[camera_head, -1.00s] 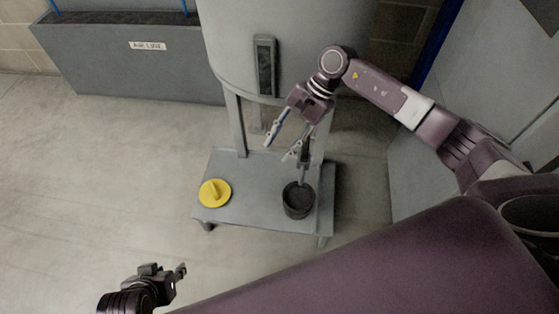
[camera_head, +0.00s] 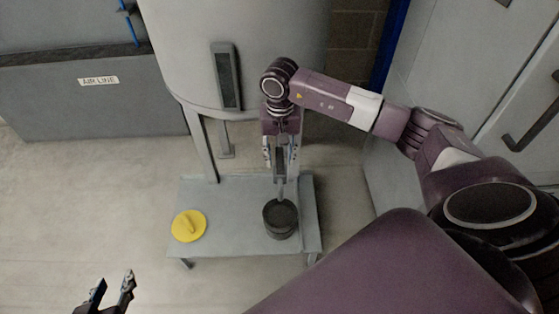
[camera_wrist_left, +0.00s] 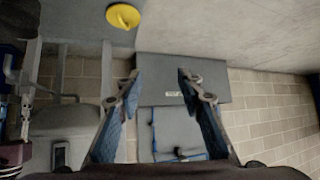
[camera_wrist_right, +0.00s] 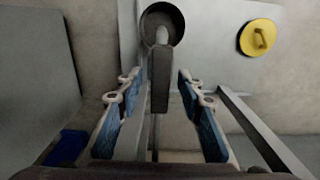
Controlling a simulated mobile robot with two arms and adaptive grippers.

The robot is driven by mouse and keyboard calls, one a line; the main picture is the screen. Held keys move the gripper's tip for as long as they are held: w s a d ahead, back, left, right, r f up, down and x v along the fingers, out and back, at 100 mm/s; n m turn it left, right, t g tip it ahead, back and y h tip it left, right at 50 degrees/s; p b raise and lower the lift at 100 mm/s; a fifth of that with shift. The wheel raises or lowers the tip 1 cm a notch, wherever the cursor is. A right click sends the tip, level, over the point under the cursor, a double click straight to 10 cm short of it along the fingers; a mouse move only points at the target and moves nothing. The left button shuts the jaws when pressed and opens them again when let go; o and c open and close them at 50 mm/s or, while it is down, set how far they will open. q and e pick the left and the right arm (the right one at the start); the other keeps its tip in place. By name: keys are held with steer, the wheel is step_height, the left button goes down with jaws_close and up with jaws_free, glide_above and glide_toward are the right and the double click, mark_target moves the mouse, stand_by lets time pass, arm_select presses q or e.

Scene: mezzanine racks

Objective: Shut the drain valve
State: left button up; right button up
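The drain valve's dark grey handle (camera_wrist_right: 159,82) shows in the right wrist view, pointing along a light pipe end (camera_wrist_right: 162,36) above a black cup. My right gripper (camera_wrist_right: 158,78) is open, with one finger on each side of the handle and a visible gap at both. In the head view my right gripper (camera_head: 281,160) is under the grey tank (camera_head: 290,60), above the black cup (camera_head: 280,222). My left gripper (camera_head: 114,281) is open and empty at the lower left, away from the valve. It also shows open in the left wrist view (camera_wrist_left: 160,76).
The tank stands over a low grey platform (camera_head: 230,190), with tank legs close to my right gripper. A yellow lid with a grip (camera_head: 188,226) lies on the platform's left. A grey box labelled AIR LINE (camera_head: 100,105) stands at the back left. Floor at left is clear.

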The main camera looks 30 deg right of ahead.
steer(key=shift+f, duration=0.5)
arm_select(q)
steer(key=shift+w+d+r+t, duration=0.2)
steer(key=shift+w+r+t, duration=0.1)
steer(key=shift+w+r, duration=0.15)
arm_select(e)
jaws_close()
